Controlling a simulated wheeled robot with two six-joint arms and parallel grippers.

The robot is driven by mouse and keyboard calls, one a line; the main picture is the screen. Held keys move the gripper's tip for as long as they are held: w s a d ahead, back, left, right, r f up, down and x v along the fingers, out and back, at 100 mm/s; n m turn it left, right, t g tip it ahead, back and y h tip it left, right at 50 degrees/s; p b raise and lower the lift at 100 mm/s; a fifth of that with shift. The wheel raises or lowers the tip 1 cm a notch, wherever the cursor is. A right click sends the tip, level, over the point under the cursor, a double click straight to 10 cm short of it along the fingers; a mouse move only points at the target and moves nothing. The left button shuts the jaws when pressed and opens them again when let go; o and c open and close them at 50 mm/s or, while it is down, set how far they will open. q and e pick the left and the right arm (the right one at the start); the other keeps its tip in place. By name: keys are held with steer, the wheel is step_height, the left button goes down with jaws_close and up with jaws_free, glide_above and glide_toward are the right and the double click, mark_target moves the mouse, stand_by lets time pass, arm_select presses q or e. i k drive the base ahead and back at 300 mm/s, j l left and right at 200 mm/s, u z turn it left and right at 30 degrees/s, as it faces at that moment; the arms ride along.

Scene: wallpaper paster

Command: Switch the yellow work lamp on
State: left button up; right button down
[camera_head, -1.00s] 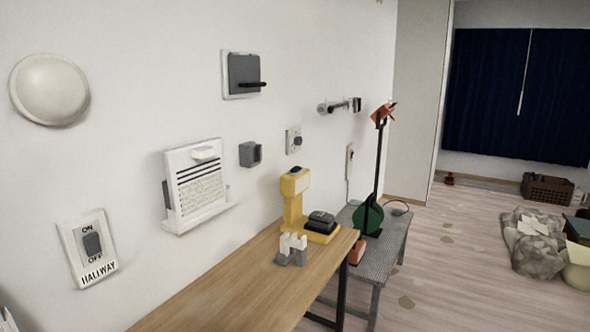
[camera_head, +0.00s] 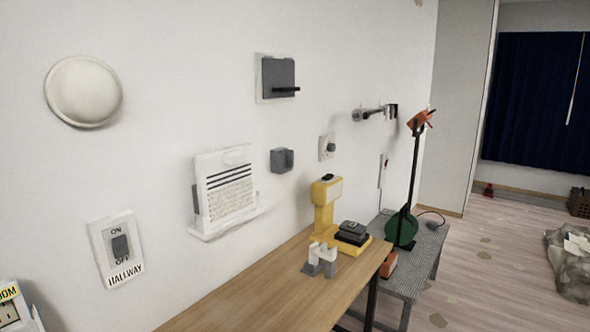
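The yellow work lamp (camera_head: 325,208) stands upright on the far end of the wooden table, near the wall. It has a boxy head with a small dark part on top, a post and a flat yellow base. A dark block (camera_head: 352,232) sits on the base. I cannot tell whether the lamp is lit. Neither of my grippers is in view.
The wooden table (camera_head: 250,290) runs along the wall. A grey-white bracket (camera_head: 318,262) stands on it before the lamp. A grey side table (camera_head: 425,262) holds a green and orange lamp-like item (camera_head: 405,225). A HALLWAY switch (camera_head: 118,250) is on the wall.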

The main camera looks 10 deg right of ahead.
mark_target(327, 176)
steer(key=i+l+u, duration=0.15)
steer(key=l, duration=0.2)
steer(key=i+l+u, duration=0.15)
steer(key=l, duration=0.25)
steer(key=i+l+u, duration=0.1)
steer(key=l, duration=0.3)
steer(key=i+l+u, duration=0.15)
steer(key=l, duration=0.25)
steer(key=i+l+u, duration=0.15)
steer(key=l, duration=0.25)
steer(key=i+l, duration=0.1)
steer(key=l, duration=0.7)
steer(key=i, duration=0.05)
